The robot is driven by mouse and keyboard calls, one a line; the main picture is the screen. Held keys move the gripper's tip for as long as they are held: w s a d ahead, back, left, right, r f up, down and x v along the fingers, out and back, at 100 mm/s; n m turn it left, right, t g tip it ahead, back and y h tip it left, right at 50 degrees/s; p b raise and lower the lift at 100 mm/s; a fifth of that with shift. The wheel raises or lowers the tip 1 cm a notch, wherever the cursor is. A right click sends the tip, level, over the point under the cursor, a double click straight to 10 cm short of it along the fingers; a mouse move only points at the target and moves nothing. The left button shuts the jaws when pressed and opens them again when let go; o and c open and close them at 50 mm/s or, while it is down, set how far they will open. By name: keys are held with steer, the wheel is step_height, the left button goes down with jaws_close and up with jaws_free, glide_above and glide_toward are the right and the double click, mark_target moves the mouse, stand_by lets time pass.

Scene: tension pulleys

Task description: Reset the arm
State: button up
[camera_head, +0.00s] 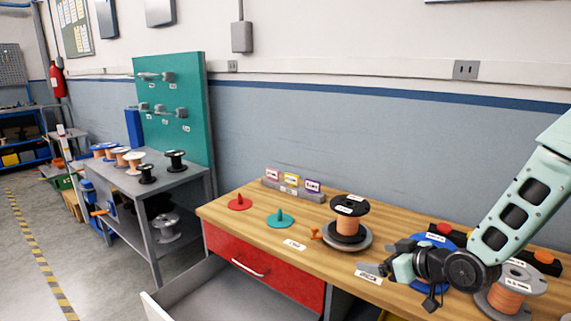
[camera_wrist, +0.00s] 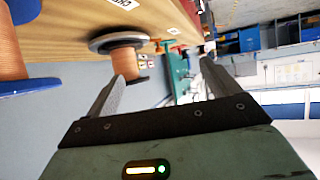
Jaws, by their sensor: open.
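My gripper (camera_head: 376,270) is at the end of my pale green arm, over the front part of the wooden workbench on the right in the head view. In the wrist view my gripper (camera_wrist: 160,85) shows two fingers spread apart with nothing held between them. A spool of copper-coloured wire with black flanges (camera_head: 348,220) stands on a grey round base on the bench, behind and left of my gripper. In the wrist view that spool (camera_wrist: 124,55) appears sideways, beyond the left finger and apart from it.
A blue spool (camera_head: 432,242) and a grey-flanged copper spool (camera_head: 507,290) stand near my arm. Red (camera_head: 240,203) and teal (camera_head: 280,219) pegged discs lie at the bench's left. An open drawer (camera_head: 215,290) juts out in front. A grey table (camera_head: 160,180) with several spools stands left.

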steer(key=s+a+r+n+g+h, duration=0.1)
steer(key=s+a+r+g+h, duration=0.2)
steer(key=s, duration=0.4)
steer(key=s+a+r+g+h, duration=0.1)
steer(key=s+a+r+g, duration=0.15)
steer(key=s+a, duration=0.4)
steer(key=s+r+g+h, duration=0.1)
steer(key=s+r+g, duration=0.1)
steer(key=s, duration=0.7)
steer(key=s+d+r+g+h+p, duration=0.1)
steer(key=s+r+g, duration=0.1)
steer(key=s, duration=0.8)
steer(key=shift+s+r+g, duration=0.3)
steer(key=shift+r+g, duration=0.05)
steer(key=shift+r, duration=0.45)
